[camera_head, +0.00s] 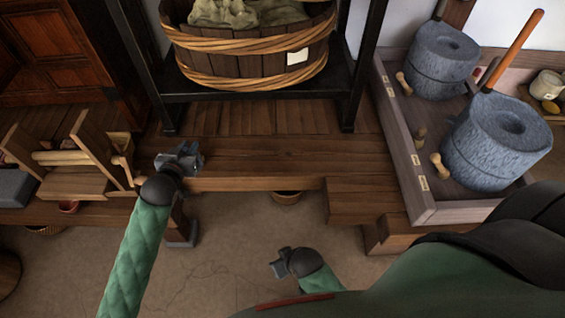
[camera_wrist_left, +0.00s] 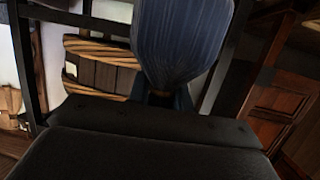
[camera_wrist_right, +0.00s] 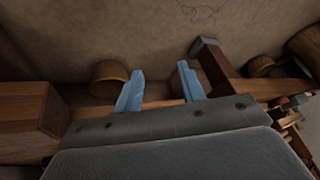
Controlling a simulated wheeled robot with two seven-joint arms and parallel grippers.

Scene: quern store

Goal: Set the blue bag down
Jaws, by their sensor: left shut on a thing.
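The blue bag (camera_wrist_left: 183,40) fills the upper middle of the left wrist view, a finely striped dark blue cloth narrowing to a tan tie near my fingers. My left gripper (camera_wrist_left: 165,98) is shut on its narrow end. In the head view my left gripper (camera_head: 188,155) is over the front of the wooden platform (camera_head: 270,160); I cannot make out the bag clearly there. Whether the bag touches anything is not clear. My right gripper (camera_wrist_right: 160,92) has its two blue fingers apart with nothing between them. In the head view it is low, over the floor (camera_head: 280,262).
A rope-bound wooden tub (camera_head: 250,62) stands on a dark frame at the back. Two stone querns (camera_head: 497,150) (camera_head: 438,65) sit in a wooden tray (camera_head: 420,180) at right. A wooden bench frame (camera_head: 85,185) stands at left. The platform's middle boards look clear.

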